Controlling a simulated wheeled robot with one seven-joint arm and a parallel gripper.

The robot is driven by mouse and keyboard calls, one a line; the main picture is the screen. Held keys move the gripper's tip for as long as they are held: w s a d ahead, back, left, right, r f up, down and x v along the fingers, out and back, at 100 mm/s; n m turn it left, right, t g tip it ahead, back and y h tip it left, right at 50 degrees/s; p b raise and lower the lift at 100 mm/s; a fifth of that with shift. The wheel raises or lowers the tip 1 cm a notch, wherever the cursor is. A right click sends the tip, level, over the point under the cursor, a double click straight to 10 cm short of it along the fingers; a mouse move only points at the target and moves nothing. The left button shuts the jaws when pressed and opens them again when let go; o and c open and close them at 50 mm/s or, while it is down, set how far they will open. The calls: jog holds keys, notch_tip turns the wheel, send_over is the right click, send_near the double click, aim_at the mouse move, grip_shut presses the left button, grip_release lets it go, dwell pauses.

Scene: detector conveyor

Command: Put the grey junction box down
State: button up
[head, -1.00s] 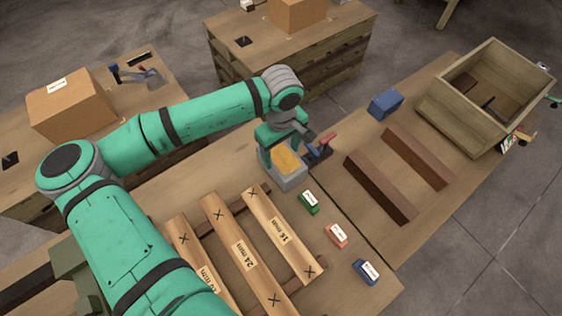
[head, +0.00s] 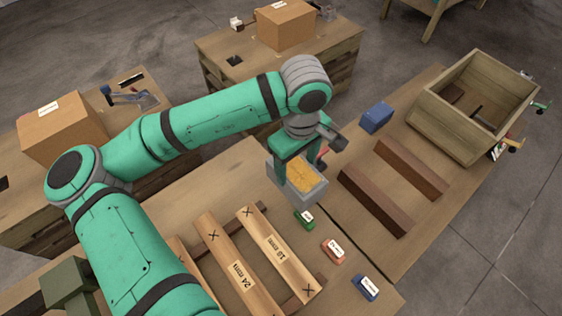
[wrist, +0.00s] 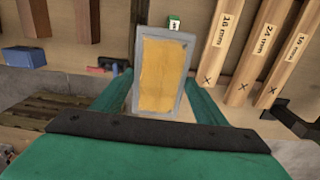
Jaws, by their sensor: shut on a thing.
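The grey junction box (head: 312,194) is an open-topped grey case with a yellow-orange inside. My gripper (head: 297,168) is shut on it, with green fingers on either side. In the head view it is over the workbench near the seam between two tops, just behind the small green block. I cannot tell whether its underside touches the bench. In the wrist view the box (wrist: 160,75) sits upright in the picture between the two fingers (wrist: 160,97).
Labelled planks (head: 275,252) lie at the front left. Small green (head: 304,219), orange (head: 333,250) and blue (head: 366,287) labelled blocks stand nearby. Two dark bars (head: 375,200), a blue box (head: 377,117) and a wooden crate (head: 425,131) are to the right.

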aim_at(320, 187)
jog(key=s+d+r, duration=0.2)
jog(key=s+d, duration=0.1)
jog(key=s+d+r, duration=0.1)
jog(key=d, duration=0.1)
jog(key=shift+s, duration=0.4)
jog(key=shift+d, duration=0.1)
